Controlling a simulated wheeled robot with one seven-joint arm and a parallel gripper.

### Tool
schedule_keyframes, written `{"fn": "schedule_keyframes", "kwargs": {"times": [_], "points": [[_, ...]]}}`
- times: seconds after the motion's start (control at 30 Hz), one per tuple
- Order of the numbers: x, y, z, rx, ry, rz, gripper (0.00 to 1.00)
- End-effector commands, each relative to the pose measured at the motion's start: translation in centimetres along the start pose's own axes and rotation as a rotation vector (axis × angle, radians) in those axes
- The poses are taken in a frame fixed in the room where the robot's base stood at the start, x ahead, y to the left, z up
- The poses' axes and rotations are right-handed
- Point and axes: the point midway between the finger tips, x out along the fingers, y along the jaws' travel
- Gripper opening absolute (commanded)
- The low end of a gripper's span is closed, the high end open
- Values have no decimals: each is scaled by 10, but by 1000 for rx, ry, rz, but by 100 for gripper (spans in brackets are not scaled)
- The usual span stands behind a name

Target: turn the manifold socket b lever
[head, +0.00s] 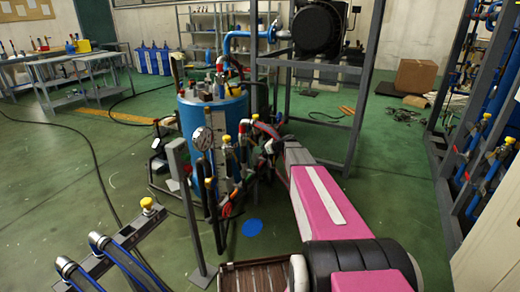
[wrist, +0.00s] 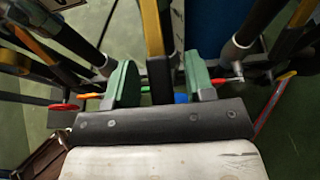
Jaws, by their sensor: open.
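My gripper (wrist: 160,84) is open in the wrist view, its two green-padded fingers apart. A yellow and black upright piece (wrist: 153,30) shows between the fingers; I cannot tell whether they touch it. Small coloured levers lie around the fingers: a red one (wrist: 64,107) and an orange one (wrist: 89,96) at left, an orange-red one (wrist: 218,82) at right. I cannot tell which is the socket b lever. In the head view the manifold (head: 226,165) with its hoses stands before the blue vessel (head: 197,115). My gripper (head: 268,146) is at its right side, its fingers hard to make out.
A round gauge (head: 203,138) and a grey post (head: 183,190) stand close to the manifold. A dark metal frame (head: 367,85) rises behind my arm. A valve rack (head: 140,222) with blue hoses is at lower left.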

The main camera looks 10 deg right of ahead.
Motion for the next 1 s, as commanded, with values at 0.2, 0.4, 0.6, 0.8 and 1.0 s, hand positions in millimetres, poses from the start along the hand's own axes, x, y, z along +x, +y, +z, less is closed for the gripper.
{"fn": "schedule_keyframes", "kwargs": {"times": [0.2,0.4,0.6,0.8,1.0], "points": [[1,0,0,0,0,0,49],[1,0,0,0,0,0,3],[1,0,0,0,3,0,0],[-2,1,3,0,49,0,0],[-9,1,12,-2,167,-1,0]]}}
